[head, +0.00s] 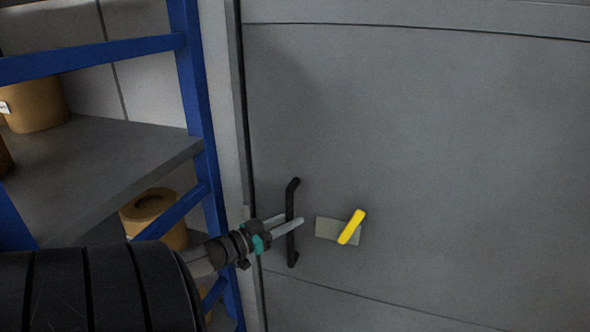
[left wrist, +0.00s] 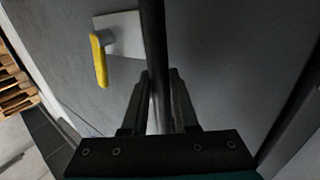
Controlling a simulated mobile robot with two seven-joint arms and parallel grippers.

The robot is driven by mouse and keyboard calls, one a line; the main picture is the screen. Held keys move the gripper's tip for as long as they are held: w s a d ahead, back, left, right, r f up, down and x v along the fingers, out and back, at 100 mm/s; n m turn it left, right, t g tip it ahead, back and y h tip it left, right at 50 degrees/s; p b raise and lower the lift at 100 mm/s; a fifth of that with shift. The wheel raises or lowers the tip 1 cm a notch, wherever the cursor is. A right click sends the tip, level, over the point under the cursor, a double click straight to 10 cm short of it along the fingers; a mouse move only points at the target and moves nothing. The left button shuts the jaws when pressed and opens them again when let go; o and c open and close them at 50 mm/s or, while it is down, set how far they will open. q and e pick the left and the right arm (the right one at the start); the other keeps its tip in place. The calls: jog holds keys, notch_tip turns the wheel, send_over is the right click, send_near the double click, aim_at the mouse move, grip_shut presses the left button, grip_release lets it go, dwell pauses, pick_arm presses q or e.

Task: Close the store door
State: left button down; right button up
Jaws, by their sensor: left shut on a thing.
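The grey store door (head: 430,130) fills the right of the head view. Its black vertical bar handle (head: 292,190) is near the door's left edge. My left gripper (head: 290,223) has its two fingers around the handle and is shut on it. In the left wrist view the handle (left wrist: 153,40) runs down between the fingers (left wrist: 158,85). A yellow lever (head: 351,227) on a pale plate sits right of the handle and is tilted. The lever (left wrist: 99,60) also shows in the left wrist view. My right gripper is not in view.
A blue-framed rack (head: 190,80) with a grey shelf (head: 110,160) stands left of the door. A wooden pallet (left wrist: 14,85) shows at the left of the left wrist view.

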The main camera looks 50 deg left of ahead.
pick_arm(q)
jog(key=shift+s+a+r, duration=0.1)
jog(key=shift+s+a, duration=0.05)
jog(key=shift+a, duration=0.3)
jog(key=c, duration=0.7)
grip_release()
jog(key=shift+a, duration=0.1)
jog(key=shift+s+d+p, duration=0.2)
jog(key=shift+s+p, duration=2.35)
jog(key=shift+s, duration=3.5)
